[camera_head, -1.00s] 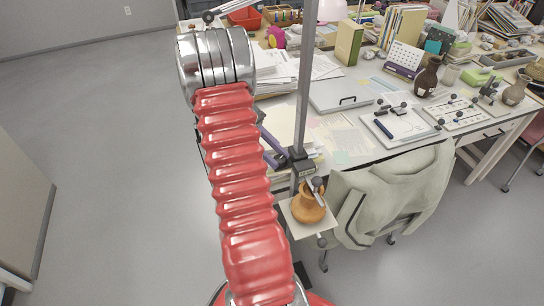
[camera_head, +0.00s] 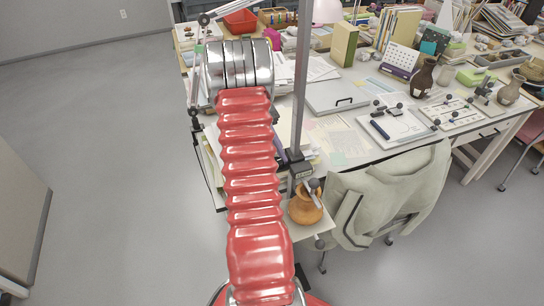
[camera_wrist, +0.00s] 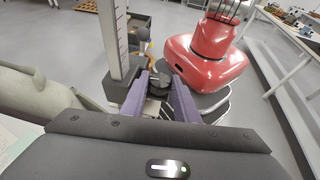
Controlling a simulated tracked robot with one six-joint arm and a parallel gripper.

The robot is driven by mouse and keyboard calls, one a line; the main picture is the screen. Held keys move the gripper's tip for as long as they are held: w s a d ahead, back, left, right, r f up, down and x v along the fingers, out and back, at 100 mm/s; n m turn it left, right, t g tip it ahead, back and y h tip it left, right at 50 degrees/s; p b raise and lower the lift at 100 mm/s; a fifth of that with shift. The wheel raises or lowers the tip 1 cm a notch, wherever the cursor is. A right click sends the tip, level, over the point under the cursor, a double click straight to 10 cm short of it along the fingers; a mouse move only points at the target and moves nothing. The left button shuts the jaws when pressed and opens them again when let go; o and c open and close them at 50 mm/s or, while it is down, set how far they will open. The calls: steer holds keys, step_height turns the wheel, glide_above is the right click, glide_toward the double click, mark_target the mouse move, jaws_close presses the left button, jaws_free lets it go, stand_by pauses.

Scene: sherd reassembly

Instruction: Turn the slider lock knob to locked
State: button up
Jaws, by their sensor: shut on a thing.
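A grey upright post (camera_head: 301,85) carries a dark slider block (camera_head: 300,166) with a small label. In the wrist view the marked post (camera_wrist: 112,40) and the slider block (camera_wrist: 118,90) stand left of my gripper (camera_wrist: 160,77). Its two purple fingers are shut on a dark lock knob (camera_wrist: 158,84) beside the block. The fingers partly cover the knob, and I cannot read its turn or any lock mark. In the head view my red arm hides most of the gripper and the knob; a bit of purple finger shows left of the block.
An orange-brown pot (camera_head: 306,207) stands on a small support below the slider. A chair with a pale jacket (camera_head: 395,195) is just right of the post. The worktable (camera_head: 352,128) behind is crowded with papers, books and pots. Open floor (camera_head: 110,150) lies left.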

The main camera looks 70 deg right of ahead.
steer(key=shift+f, duration=0.1)
steer(key=o, duration=1.1)
steer(key=shift+c, duration=0.2)
steer(key=w+a+r+n+t+h, duration=0.35)
steer(key=w+a+r+h, duration=0.3)
steer(key=w+a, duration=0.25)
steer(key=w+a+r+n+t+h, duration=0.1)
steer(key=a+t, duration=0.5)
steer(key=a, duration=0.8)
steer(key=w+a+r+n+t, duration=0.1)
steer(key=a+r+n+t, duration=0.2)
steer(key=a, duration=1.2)
steer(key=r+t, duration=0.1)
steer(key=t, duration=0.2)
steer(key=shift+w+a+r+t+h, duration=0.15)
steer(key=shift+w+a+t+h, duration=0.1)
steer(key=shift+t+h, duration=0.1)
